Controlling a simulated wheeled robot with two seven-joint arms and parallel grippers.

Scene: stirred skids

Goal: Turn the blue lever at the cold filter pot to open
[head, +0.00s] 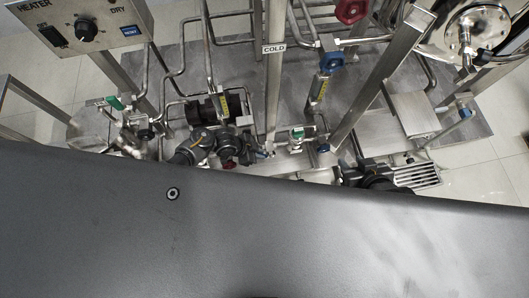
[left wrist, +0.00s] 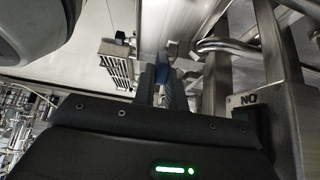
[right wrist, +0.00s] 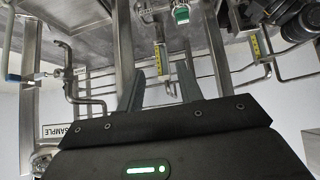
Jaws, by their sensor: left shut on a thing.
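In the left wrist view my left gripper (left wrist: 157,84) has its fingers close together on a blue lever (left wrist: 163,68). The fingers hide most of the lever, so its angle is hard to tell. In the right wrist view my right gripper (right wrist: 161,88) is open, with nothing between its fingers. In the head view a label reading COLD (head: 274,49) is on an upright post. A blue-handled valve (head: 330,60) is right of it, and another blue handle (head: 465,112) is further right. I cannot clearly pick out either gripper in the head view.
Pipes and a green valve (right wrist: 181,14) lie beyond my right gripper. A heater panel (head: 80,25) and a steel vessel (head: 480,35) flank the skid.

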